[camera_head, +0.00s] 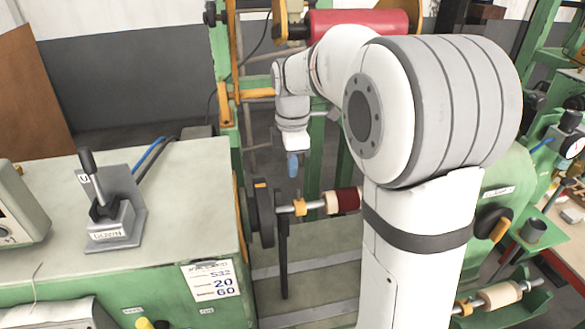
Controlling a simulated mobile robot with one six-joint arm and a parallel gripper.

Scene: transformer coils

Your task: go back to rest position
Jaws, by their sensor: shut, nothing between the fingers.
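My gripper (293,166) shows small in the middle of the view, at the end of my white and grey arm. It points down, with its bluish tip shut and empty. It hangs in front of the green machine frame, above the shaft with the dark red coil (347,199), and looks apart from it. My large arm links fill the right centre and hide part of the machine behind them.
A green bench (190,190) on the left carries a lever box (108,212). A red roll (352,20) sits on the frame behind my arm. A dark wheel (263,213) is on the shaft. On the right are a dial gauge (570,145) and a wooden spool (500,295).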

